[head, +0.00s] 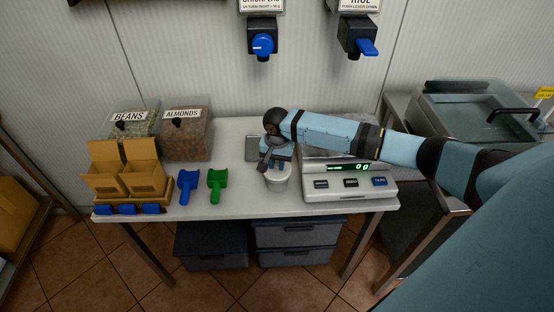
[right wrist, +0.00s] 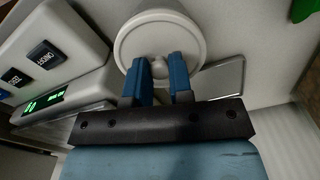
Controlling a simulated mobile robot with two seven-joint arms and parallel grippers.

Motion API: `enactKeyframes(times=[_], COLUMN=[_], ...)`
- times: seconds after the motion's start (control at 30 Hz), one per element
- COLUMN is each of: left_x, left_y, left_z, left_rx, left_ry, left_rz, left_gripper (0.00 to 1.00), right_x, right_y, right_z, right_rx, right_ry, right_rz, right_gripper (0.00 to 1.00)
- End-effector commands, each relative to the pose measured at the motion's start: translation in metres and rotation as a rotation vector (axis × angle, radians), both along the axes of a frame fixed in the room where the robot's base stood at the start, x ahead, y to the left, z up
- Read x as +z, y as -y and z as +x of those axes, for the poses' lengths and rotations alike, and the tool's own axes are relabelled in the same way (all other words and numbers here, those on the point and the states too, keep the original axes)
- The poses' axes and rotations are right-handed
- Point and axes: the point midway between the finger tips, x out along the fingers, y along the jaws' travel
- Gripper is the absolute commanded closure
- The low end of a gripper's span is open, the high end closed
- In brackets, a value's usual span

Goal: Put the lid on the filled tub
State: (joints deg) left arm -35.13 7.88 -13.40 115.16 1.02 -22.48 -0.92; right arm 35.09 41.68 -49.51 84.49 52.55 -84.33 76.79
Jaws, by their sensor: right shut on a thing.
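My right gripper (head: 275,165) is over the white tub (head: 278,182), which stands on the table just left of the scale. In the right wrist view its blue fingers (right wrist: 159,66) are closed on the knob of the round white lid (right wrist: 136,40). The lid is at the tub's mouth, seen from above, and covers the view into the tub. Whether it rests fully on the rim or is slightly above it, I cannot tell. My left gripper is not in view.
The scale (head: 350,192) reads about zero, close to the tub's right. A grey metal plate (head: 252,147) lies behind the tub. Green (head: 216,182) and blue (head: 187,184) scoops, cardboard boxes (head: 125,180) and bins of beans (head: 130,122) and almonds (head: 186,137) are to the left.

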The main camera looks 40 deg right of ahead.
Motion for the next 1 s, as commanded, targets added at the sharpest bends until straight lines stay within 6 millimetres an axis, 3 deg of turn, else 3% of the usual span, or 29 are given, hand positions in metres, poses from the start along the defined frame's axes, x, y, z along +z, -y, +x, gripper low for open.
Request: enactKeyframes(times=[0.57, 1.0], left_x=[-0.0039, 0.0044], left_y=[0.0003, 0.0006], left_z=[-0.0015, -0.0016], left_rx=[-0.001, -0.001], left_ry=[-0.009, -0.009], left_rz=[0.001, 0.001], left_gripper=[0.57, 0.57], right_x=[-0.0009, 0.0005], right_y=[-0.0002, -0.0006], right_z=[0.0001, 0.0002], right_rx=[0.0, -0.001], right_ry=[0.0, 0.001], right_rz=[0.0, 0.001], right_gripper=[1.0, 1.0])
